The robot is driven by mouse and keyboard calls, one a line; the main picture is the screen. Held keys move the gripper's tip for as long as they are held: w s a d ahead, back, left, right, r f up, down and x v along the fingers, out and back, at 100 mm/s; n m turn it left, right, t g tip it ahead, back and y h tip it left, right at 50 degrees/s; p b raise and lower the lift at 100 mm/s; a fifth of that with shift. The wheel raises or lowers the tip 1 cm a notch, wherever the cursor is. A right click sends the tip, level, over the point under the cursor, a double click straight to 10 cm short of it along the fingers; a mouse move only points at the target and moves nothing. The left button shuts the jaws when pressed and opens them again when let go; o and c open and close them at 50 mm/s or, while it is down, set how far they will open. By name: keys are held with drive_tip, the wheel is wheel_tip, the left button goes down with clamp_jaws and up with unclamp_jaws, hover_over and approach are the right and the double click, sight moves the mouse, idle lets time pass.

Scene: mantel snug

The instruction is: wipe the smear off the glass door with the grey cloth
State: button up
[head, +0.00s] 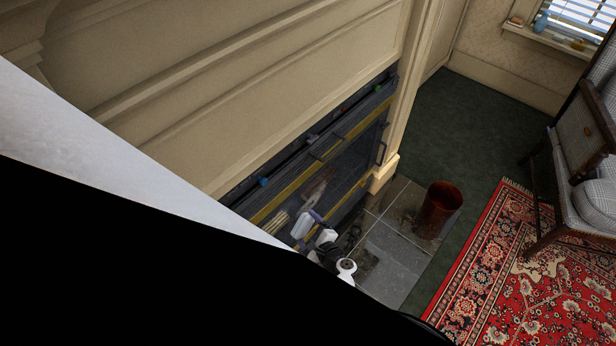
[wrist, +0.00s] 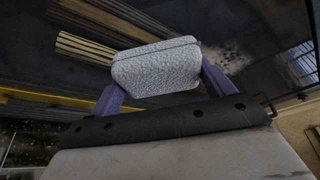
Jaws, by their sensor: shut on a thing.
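The grey cloth (wrist: 157,65) is a folded, textured pad between the two purple fingers of my gripper (wrist: 158,80). The gripper is shut on it. In the head view the cloth (head: 302,225) is a small pale block in front of the dark glass door (head: 345,172), near its lower left part. The glass (wrist: 275,25) fills much of the wrist view behind the cloth. I cannot tell whether the cloth touches the glass. My arm hides part of the door.
A copper-coloured bucket (head: 438,207) stands on the grey hearth tiles (head: 395,258) to the right. A handle (head: 381,153) stands at the door's right side. A red patterned rug (head: 520,260) and a chair (head: 580,190) are further right. Green carpet (head: 480,130) is clear behind.

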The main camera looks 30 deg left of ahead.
drive_tip(key=shift+w+a+b, duration=0.15)
drive_tip(key=shift+a+b, duration=0.15)
drive_tip(key=shift+a, duration=0.7)
drive_tip(key=shift+w, duration=0.15)
